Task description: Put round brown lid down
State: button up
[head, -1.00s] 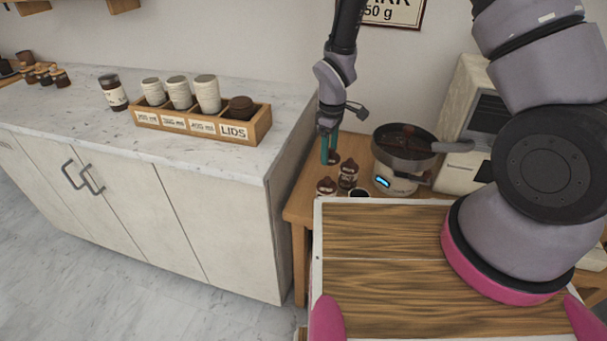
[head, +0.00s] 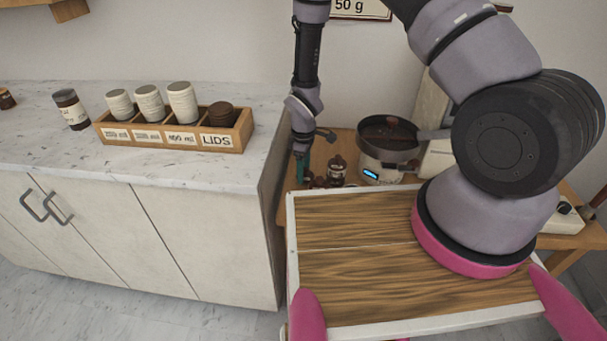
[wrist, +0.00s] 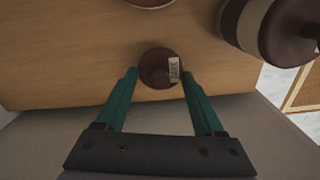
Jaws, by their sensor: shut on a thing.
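The round brown lid (wrist: 158,68) carries a small pale label and sits between the tips of my two green fingers in the wrist view. My gripper (wrist: 160,76) is shut on it. The lid appears above or on the wooden side table (wrist: 75,60); whether it touches the wood I cannot tell. In the head view my gripper (head: 301,170) is low at the table's left side, next to the small brown-topped jars (head: 337,168). The lid itself is hard to make out there.
A jar (wrist: 265,25) lies close to the right in the wrist view. The LIDS box (head: 180,138) with cups is on the marble counter (head: 45,120). A wooden board (head: 350,220) is in front.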

jog(key=shift+f, duration=1)
jog(key=o, duration=1.3)
jog(key=shift+f, duration=0.15)
jog(key=shift+o, duration=0.2)
notch_tip(320, 180, up, 12)
jog(key=shift+r, duration=0.25)
